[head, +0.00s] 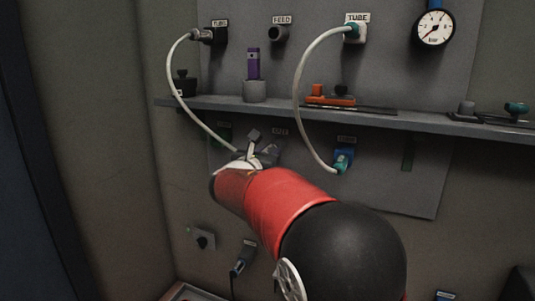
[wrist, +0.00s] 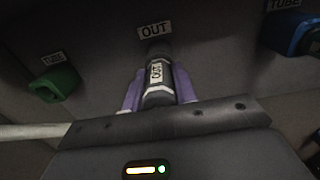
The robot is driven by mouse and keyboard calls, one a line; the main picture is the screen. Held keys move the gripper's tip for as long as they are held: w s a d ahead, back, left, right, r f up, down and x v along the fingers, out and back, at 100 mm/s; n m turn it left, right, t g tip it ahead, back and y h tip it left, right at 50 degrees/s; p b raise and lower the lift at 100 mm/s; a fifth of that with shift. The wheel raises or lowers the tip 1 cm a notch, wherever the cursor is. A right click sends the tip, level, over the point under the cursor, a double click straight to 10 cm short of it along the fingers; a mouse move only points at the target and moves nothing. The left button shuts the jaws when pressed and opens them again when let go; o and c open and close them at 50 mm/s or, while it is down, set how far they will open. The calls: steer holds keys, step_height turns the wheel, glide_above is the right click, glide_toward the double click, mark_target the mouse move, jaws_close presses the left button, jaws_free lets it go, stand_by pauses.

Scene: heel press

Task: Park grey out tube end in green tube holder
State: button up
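The grey out tube end (wrist: 158,86), with an OUT label on it, points at the wall under the OUT sign in the wrist view. It looks seated at the dark port there, but I cannot tell how deep. My gripper (wrist: 158,92) has its purple fingers against both sides of this end. In the head view my gripper (head: 262,150) is at the lower panel and hides most of the end. The green tube holder (wrist: 54,84) is on the wall to the left under a TUBE label, and it looks empty.
A white hose (head: 178,85) loops from the upper left port down to my gripper. Another hose (head: 298,90) runs to a blue holder (head: 343,158) on the right, also in the wrist view (wrist: 290,32). A shelf (head: 420,116) with several objects juts out above.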

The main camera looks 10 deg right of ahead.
jaws_close()
steer(key=v, duration=0.6)
steer(key=shift+b, duration=0.45)
stand_by(0.6)
steer(key=shift+s+a, duration=0.1)
steer(key=shift+a, duration=0.05)
steer(key=w+a+p, duration=0.4)
steer(key=w+a, duration=0.1)
steer(key=a, duration=0.3)
steer(key=w+a+p, duration=0.4)
steer(key=w+a, duration=0.1)
steer(key=a, duration=0.3)
steer(key=shift+p, duration=0.3)
stand_by(1.3)
steer(key=shift+a, duration=0.15)
